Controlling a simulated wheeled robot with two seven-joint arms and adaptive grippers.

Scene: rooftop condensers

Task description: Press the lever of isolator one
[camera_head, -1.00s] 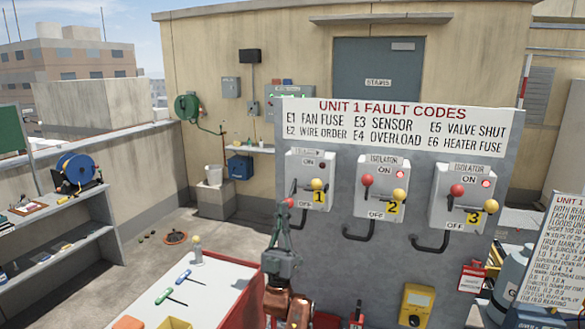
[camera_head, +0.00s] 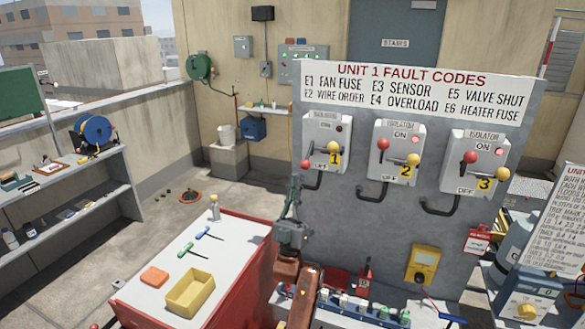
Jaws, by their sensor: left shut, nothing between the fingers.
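Isolator one (camera_head: 325,138) is the leftmost of three grey boxes on the grey panel, with a yellow "1" tag. Its red lever knob (camera_head: 306,166) sits low at the left, by the OFF mark, and its small lamp (camera_head: 338,127) is dark. A yellow knob (camera_head: 334,159) is at its right. My left gripper (camera_head: 293,182) points up, shut and empty, just below and left of the red knob. I cannot tell whether it touches the lever. My right gripper is not in view.
A red-edged table (camera_head: 225,245) with a yellow bin (camera_head: 190,293) stands left of my arm. A yellow meter (camera_head: 424,262) is low on the panel.

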